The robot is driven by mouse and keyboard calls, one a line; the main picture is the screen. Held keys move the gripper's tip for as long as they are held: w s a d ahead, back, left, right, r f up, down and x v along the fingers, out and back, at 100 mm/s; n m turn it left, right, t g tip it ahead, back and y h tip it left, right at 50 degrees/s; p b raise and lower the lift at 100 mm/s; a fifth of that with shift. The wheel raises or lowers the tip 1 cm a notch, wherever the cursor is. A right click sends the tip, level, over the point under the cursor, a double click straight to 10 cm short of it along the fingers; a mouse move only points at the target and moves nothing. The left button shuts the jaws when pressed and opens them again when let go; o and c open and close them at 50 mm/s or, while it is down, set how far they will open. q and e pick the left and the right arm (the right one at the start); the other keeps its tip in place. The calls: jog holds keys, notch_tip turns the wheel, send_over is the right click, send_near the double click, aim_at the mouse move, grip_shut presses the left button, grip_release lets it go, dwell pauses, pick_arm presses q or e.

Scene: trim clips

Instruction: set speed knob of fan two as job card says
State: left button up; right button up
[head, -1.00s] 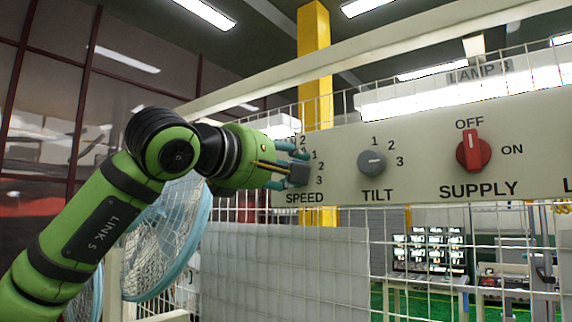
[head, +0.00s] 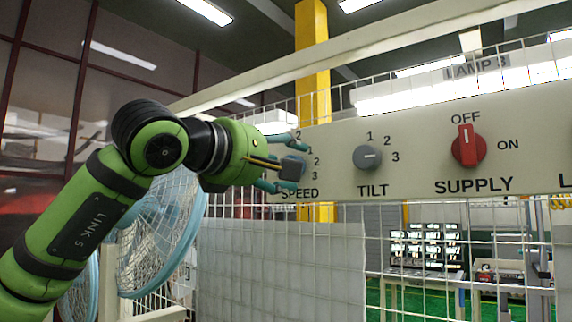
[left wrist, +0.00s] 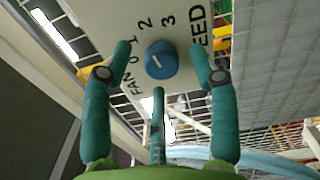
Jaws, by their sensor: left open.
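The speed knob (head: 293,168) sits at the left end of the pale panel (head: 420,135), above the word SPEED and beside the numbers 1, 2 and 3. A 2 shows above these. In the left wrist view the knob (left wrist: 161,60) is round and blue with a short white mark; which number the mark points to is hard to tell. My left gripper (head: 283,165) is open, with fingers on either side of the knob and clear space between; it also shows in the left wrist view (left wrist: 160,68). My right gripper is out of view. No job card shows.
To the right on the panel are a grey TILT knob (head: 368,157) and a red SUPPLY switch (head: 468,146) turned to OFF. A blue-rimmed fan (head: 160,230) stands below my left arm. Wire mesh (head: 470,215) lies under and behind the panel.

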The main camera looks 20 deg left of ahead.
pick_arm(q)
jog(key=v, duration=1)
jog(key=shift+s, duration=0.35)
jog(key=shift+a, duration=0.1)
